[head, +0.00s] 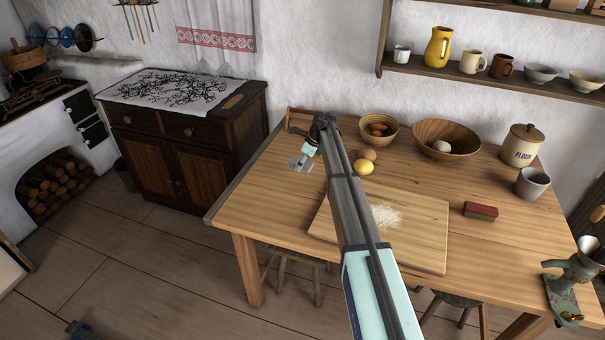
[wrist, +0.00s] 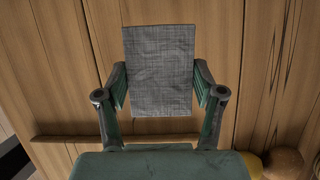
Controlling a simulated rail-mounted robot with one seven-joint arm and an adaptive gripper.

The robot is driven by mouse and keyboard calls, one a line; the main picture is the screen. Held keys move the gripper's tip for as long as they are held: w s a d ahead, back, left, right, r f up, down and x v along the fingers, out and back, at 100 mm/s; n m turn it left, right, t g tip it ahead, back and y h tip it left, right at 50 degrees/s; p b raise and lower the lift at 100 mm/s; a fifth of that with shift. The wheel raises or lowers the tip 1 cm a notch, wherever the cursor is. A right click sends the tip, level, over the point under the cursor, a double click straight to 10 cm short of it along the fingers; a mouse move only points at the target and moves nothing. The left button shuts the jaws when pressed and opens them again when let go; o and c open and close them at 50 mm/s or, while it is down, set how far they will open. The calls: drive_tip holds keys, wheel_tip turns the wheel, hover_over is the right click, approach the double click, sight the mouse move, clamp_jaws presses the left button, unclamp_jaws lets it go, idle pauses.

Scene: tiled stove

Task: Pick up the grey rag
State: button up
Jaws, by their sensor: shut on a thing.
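The grey rag (wrist: 160,65) is a flat, roughly square woven cloth. In the wrist view it lies between the two fingers of my gripper (wrist: 160,88), which are shut on its left and right edges. In the head view the rag (head: 299,165) shows as a small grey patch at the left end of the wooden table (head: 262,185), just below my gripper (head: 308,150). I cannot tell whether the rag touches the table or is slightly above it.
A lemon (head: 363,167), an egg (head: 368,154) and a bowl of eggs (head: 378,138) are right of my gripper. A wooden frame-like object (head: 296,119) stands behind it. A cutting board (head: 425,215) with flour lies under my arm. The table's left front corner is clear.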

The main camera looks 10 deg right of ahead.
wheel_tip(320, 180, up, 14)
drive_tip(key=b, duration=0.2)
drive_tip(key=shift+r, duration=0.2)
